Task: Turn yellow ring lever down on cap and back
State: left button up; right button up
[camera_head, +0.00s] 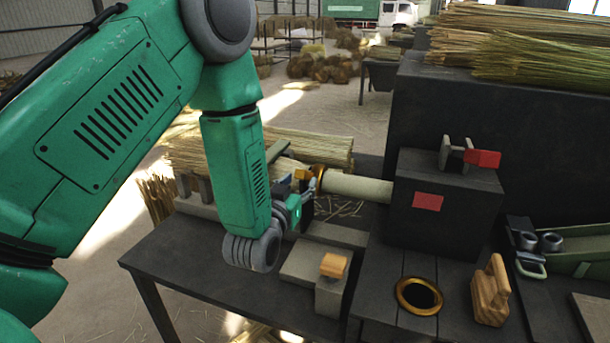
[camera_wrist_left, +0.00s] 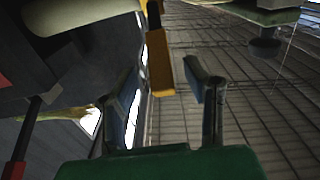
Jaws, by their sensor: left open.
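The yellow ring (camera_head: 319,180) sits around the left end of a pale horizontal cylinder (camera_head: 358,187) that comes out of a dark box. Its short yellow lever (camera_head: 302,174) points left, towards my left gripper (camera_head: 305,192). In the left wrist view, the yellow lever (camera_wrist_left: 160,65) lies in the gap between the two blue-padded fingers of my open left gripper (camera_wrist_left: 161,85). I see space on both sides of the lever, and the fingers are not closed on it. The ring is partly hidden behind the lever and gripper in the head view. My right gripper is not in view.
The dark machine box (camera_head: 445,200) with red patches stands right of the cylinder. A wooden block (camera_head: 334,265), a gold-rimmed hole (camera_head: 419,296) and a wooden handle piece (camera_head: 490,290) are on the bench in front. Straw bundles (camera_head: 310,147) lie behind the gripper.

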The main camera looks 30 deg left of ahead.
pick_arm(q)
jog(key=shift+x, duration=1.8)
